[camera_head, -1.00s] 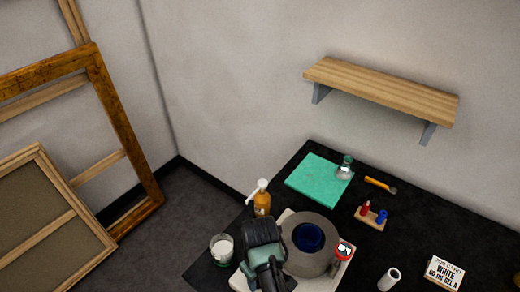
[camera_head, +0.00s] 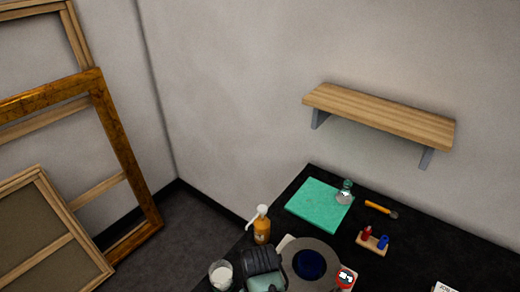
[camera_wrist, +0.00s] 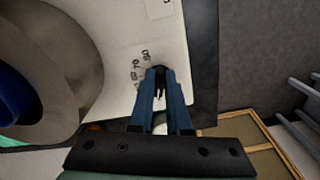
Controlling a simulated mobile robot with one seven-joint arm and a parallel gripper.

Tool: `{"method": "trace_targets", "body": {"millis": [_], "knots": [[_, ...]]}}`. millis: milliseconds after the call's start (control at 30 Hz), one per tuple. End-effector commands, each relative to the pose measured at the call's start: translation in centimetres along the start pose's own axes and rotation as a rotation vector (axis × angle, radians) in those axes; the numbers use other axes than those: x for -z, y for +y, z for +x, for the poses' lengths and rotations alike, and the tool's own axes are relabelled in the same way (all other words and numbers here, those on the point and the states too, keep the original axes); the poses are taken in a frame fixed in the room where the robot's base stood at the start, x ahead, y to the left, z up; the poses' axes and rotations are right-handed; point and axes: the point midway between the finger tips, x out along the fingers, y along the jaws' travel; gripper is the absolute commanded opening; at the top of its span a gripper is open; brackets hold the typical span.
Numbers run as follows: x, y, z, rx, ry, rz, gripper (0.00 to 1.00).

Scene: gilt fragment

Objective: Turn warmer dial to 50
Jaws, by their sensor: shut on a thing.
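The warmer is a grey round body (camera_head: 308,258) with a blue pot (camera_head: 308,264) inside, on a pale base (camera_head: 286,241). In the wrist view the body (camera_wrist: 62,60) and blue pot (camera_wrist: 14,95) are at left, and the pale base (camera_wrist: 120,40) has printed numbers, 90 and 70 legible. The small dark dial (camera_wrist: 158,77) is beside these numbers, between my fingertips. My gripper (camera_wrist: 164,90) is shut on the dial, its blue fingers at either side. The dial's pointer cannot be read. In the head view my wrist hides the dial.
An amber pump bottle (camera_head: 262,228) and a glass of white stuff (camera_head: 221,275) stand close to my wrist. A green mat (camera_head: 312,205) with a small flask (camera_head: 344,194), a yellow-handled tool (camera_head: 377,207) and a small rack (camera_head: 373,243) are behind. A shelf (camera_head: 380,113) hangs above.

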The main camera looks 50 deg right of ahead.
Motion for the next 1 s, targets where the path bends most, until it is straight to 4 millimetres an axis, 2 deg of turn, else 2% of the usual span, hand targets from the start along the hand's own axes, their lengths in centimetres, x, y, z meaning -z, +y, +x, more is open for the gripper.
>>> {"method": "trace_targets", "body": {"millis": [1000], "knots": [[0.52, -0.73, -0.27, 0.0, 0.004, 0.831, 0.0]]}}
